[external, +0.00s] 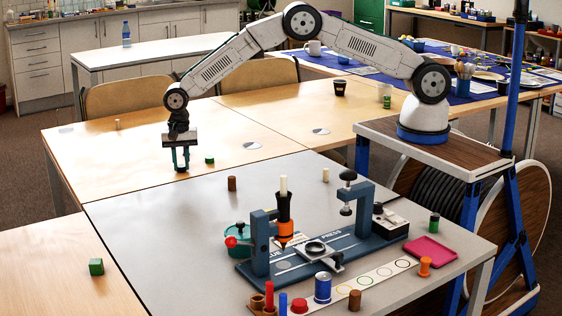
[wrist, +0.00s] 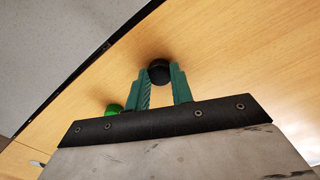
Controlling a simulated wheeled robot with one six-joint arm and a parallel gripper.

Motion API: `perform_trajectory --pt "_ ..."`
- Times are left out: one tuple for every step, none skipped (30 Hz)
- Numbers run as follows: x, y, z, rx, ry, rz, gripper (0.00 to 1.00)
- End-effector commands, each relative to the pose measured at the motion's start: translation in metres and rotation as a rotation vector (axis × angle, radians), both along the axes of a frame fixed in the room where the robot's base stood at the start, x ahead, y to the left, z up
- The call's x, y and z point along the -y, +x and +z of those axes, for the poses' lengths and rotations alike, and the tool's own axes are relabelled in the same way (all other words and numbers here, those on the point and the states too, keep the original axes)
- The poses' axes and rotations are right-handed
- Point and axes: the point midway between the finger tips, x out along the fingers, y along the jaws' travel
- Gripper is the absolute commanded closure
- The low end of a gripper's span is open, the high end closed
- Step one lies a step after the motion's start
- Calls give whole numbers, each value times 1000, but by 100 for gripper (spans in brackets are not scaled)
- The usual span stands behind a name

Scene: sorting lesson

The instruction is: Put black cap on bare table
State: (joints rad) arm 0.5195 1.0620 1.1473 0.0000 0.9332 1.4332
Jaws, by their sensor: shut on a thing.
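My gripper (external: 181,161) reaches down low over the wooden table (external: 120,150), with its two teal fingers pointing at the tabletop. In the wrist view the fingers (wrist: 165,87) are closed on a round black cap (wrist: 159,72), which sits between their tips. In the external view the cap is mostly hidden by the fingers. I cannot tell whether it touches the table or hangs just above it.
A small green piece (external: 209,159) lies just right of my gripper; it also shows in the wrist view (wrist: 113,109). The grey table (external: 150,215) in front holds a blue press (external: 320,245) and several pieces.

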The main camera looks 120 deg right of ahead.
Motion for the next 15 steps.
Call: perform_trajectory --pt "0 0 0 1 0 0 98" --pt "0 0 1 2 -1 0 98" --pt "0 0 1 1 0 0 98" --pt "0 0 1 1 0 0 98" --pt "0 0 1 1 0 0 98" --pt "0 0 0 1 0 0 98" --pt "0 0 0 1 0 0 98" --pt "0 0 -1 1 0 0 98" --pt "0 0 -2 0 0 0 98" --pt "0 0 -3 1 0 0 74" --pt "0 0 -2 1 0 0 66" --pt "0 0 -2 1 0 0 55" --pt "0 0 -2 1 0 0 55" --pt "0 0 -2 1 0 0 55" --pt "0 0 -2 1 0 0 55"
